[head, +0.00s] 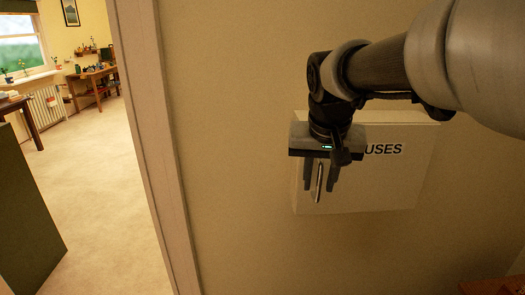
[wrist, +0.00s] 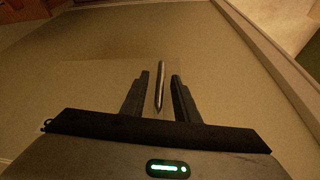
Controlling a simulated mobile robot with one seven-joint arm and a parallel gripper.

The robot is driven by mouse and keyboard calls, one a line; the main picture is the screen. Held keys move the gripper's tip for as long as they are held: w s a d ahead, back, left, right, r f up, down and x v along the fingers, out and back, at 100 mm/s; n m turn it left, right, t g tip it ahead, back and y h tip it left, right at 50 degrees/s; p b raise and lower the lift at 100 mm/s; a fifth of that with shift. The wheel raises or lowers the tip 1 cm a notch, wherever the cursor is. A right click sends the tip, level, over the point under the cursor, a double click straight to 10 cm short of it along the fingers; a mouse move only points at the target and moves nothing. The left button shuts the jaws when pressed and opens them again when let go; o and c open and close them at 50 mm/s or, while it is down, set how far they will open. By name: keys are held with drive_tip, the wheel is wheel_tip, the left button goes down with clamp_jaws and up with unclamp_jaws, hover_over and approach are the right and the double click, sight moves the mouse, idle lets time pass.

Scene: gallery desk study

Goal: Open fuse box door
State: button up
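The fuse box (head: 385,185) is a white box on the wall, with the letters "USES" showing beside my arm. Its door looks shut, though my gripper and arm hide part of the front. A slim metal bar handle (head: 318,185) stands upright near the box's left edge. My gripper (head: 320,188) is in front of that edge with its fingers pointing down in the picture. In the wrist view, the gripper (wrist: 160,76) is open, with the handle (wrist: 160,88) between its fingers and a visible gap on each side.
A white door frame (head: 160,150) stands left of the box, with an open doorway into a carpeted room. A dark green panel (head: 28,225) is at the lower left. A reddish-brown surface (head: 495,286) shows at the lower right. The wall below the box is bare.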

drive_tip(key=shift+f, duration=0.1)
clamp_jaws()
idle(0.3)
